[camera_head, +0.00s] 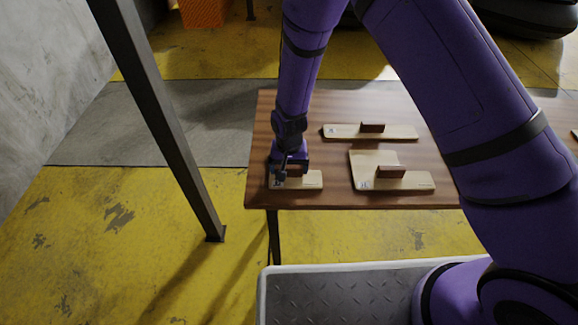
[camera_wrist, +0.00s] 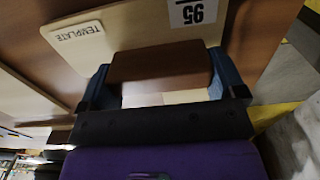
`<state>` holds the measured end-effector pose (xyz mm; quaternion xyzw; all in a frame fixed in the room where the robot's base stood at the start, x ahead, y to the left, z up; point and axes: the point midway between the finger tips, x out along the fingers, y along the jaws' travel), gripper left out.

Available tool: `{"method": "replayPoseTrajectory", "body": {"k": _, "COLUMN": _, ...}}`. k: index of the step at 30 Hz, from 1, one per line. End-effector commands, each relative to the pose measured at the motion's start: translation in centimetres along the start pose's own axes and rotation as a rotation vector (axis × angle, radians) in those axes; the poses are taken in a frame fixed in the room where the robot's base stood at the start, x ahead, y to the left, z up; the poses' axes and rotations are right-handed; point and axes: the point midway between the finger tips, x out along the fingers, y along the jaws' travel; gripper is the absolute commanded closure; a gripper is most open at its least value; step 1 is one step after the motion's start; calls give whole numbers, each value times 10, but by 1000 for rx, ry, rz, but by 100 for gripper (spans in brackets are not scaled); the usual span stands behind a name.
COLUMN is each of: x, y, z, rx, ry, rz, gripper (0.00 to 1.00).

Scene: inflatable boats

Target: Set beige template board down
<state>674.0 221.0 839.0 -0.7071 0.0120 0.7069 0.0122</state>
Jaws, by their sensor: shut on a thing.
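The beige template board (camera_head: 313,180) is at the front left corner of the wooden table. In the wrist view the board (camera_wrist: 125,30) shows a "TEMPLATE" label and a tag with the number 95. My gripper (camera_head: 290,170) is above it, shut on its brown handle block (camera_wrist: 160,62), with one blue finger on each side. The board looks level and at or very near the table top; I cannot tell whether it touches.
Two more beige boards with brown blocks lie on the wooden table (camera_head: 300,115): a long one (camera_head: 345,132) at the back and an L-shaped one (camera_head: 372,160) to the right. A dark post (camera_head: 165,110) stands left of the table. An orange box (camera_head: 204,12) is far back.

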Motion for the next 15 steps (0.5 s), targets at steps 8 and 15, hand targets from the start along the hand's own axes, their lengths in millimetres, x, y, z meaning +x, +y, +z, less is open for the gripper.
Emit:
{"method": "replayPoseTrajectory", "body": {"k": 8, "x": 3, "y": 0, "z": 0, "rx": 0, "ry": -1, "rz": 0, "gripper": 0}}
{"method": "replayPoseTrajectory", "body": {"k": 15, "x": 0, "y": 0, "z": 0, "rx": 0, "ry": 0, "rz": 0, "gripper": 0}}
